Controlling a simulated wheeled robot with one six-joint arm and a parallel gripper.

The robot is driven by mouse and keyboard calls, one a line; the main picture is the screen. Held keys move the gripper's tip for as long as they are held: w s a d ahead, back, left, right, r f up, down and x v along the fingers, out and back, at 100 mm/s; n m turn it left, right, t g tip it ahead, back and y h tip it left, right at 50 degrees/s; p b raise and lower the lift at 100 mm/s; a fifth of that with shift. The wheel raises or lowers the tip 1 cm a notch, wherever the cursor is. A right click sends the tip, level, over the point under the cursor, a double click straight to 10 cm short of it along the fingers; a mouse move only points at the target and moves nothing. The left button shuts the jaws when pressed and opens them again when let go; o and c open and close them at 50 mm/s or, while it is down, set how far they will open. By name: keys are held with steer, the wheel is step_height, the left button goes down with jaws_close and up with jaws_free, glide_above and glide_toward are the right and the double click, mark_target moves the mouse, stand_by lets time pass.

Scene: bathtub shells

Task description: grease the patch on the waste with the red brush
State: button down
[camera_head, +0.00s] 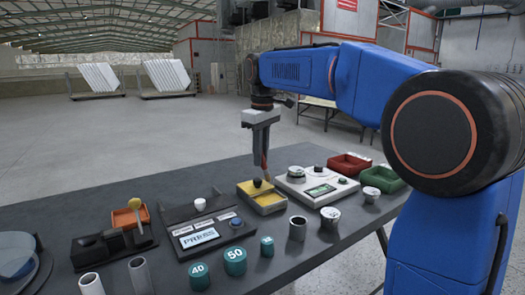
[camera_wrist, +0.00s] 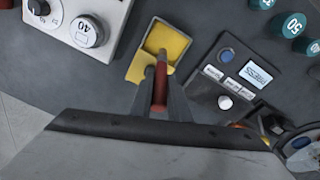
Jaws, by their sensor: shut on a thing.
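My gripper (camera_head: 264,150) is shut on the red brush (camera_head: 265,162), which hangs bristles down. In the wrist view the red brush (camera_wrist: 160,88) sits between the fingers of my gripper (camera_wrist: 160,82). The brush's lower end is over a yellow tray (camera_head: 268,204), also seen in the wrist view (camera_wrist: 170,40); I cannot tell if it touches the tray. A round dark piece with a blue patch (camera_head: 17,262) lies at the table's left end and shows in the wrist view (camera_wrist: 301,143). It may be the waste.
Left of the tray is a press panel (camera_head: 197,238). Right of it stand a white dial box (camera_head: 318,187), a red bin (camera_head: 350,165) and a green bin (camera_head: 385,180). Teal weights (camera_head: 235,260), grey cylinders (camera_head: 297,228) and a black holder with an orange block (camera_head: 130,217) crowd the front and left.

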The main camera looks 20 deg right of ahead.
steer(key=shift+f, duration=2.55)
steer(key=shift+f, duration=0.7)
stand_by(0.5)
steer(key=shift+r, duration=3.55)
